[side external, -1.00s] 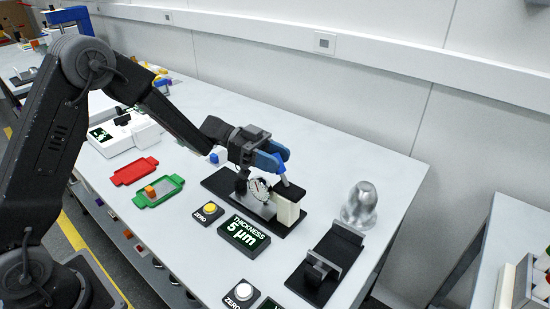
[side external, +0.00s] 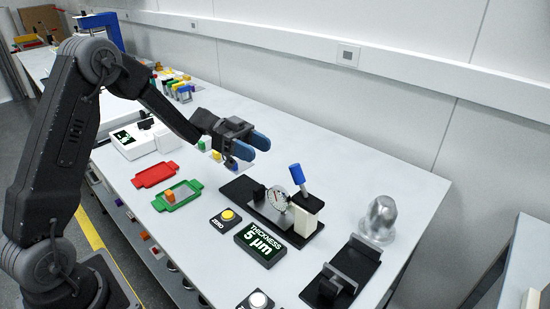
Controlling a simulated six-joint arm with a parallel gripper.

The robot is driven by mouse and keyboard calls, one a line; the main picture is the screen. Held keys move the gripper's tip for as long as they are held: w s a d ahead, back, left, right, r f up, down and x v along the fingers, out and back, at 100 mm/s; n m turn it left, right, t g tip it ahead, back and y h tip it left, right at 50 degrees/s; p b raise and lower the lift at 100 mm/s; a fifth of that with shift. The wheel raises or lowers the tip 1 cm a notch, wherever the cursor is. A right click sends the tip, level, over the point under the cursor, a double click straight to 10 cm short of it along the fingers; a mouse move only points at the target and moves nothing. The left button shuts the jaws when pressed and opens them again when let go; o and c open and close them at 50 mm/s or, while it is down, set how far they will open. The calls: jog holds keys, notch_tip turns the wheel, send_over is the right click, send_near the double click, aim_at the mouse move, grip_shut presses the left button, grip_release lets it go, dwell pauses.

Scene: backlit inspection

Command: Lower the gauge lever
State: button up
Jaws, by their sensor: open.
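The gauge lever (side external: 297,174) has a blue grip on a thin metal stem. It points up, leaning slightly left, above the thickness gauge. The thickness display (side external: 260,244) reads 5 µm. My gripper (side external: 255,146) is up and to the left of the lever, clear of it. Its blue-tipped fingers are apart with nothing between them.
A yellow zero button (side external: 228,214) stands left of the display. A green tray (side external: 178,196) holds an orange block; a red tray (side external: 155,174) is behind it. A black fixture (side external: 341,278) and a silver domed part (side external: 379,219) stand to the right.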

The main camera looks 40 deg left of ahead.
jog(key=shift+v, duration=1.35)
jog(key=s+d+r+n+g+y, duration=0.2)
jog(key=s+d+r+y, duration=0.15)
jog(key=s, duration=0.25)
jog(key=s+d+r+n+g+y, duration=0.1)
jog(key=s+d+r+n+y, duration=0.15)
jog(key=s+d+y, duration=0.2)
jog(key=s+a+n+t+y, duration=0.3)
jog(key=s+n+t+y, duration=0.3)
jog(key=s, duration=0.8)
jog(key=n+y, duration=0.2)
jog(key=n, duration=0.2)
jog(key=shift+r, duration=0.25)
jog(key=shift+n, duration=0.25)
jog(key=shift+c, duration=0.3)
dwell(0.8)
